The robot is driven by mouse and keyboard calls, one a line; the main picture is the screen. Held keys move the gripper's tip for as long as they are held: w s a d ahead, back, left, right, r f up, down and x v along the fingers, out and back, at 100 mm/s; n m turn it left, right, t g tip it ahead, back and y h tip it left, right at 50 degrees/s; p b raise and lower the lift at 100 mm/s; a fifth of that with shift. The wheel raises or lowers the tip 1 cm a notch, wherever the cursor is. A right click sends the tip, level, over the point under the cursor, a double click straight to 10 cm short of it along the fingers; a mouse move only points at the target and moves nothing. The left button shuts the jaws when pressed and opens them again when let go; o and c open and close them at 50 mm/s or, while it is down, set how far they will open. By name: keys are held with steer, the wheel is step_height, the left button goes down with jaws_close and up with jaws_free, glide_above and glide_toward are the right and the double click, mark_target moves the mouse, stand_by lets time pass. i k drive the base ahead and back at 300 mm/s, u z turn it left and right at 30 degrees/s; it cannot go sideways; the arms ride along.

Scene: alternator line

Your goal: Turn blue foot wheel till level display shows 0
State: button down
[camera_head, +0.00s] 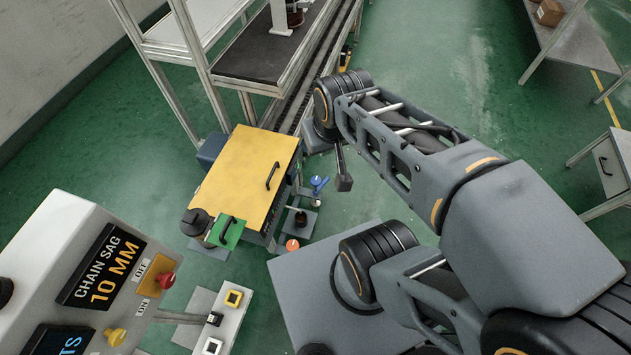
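A blue foot wheel (319,184) is low beside the right side of a yellow-topped machine (238,170). It looks small from here. The end of my arm reaches over the floor just right of the machine. A narrow grey part (343,178) hangs below my wrist, right of the blue wheel and apart from it in the picture. My gripper's fingers cannot be made out. No display marked as level can be read. A display at left (102,267) reads "CHAIN SAG 10 MM".
An orange knob (292,245) and a dark knob (301,218) are near the blue wheel. A conveyor (315,70) runs behind the machine. Green floor (440,60) is open behind my arm.

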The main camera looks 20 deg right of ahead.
mark_target(314, 180)
steer(key=k, duration=0.5)
steer(key=z, duration=2.45)
steer(key=i, duration=1.75)
steer(key=u, duration=3.65)
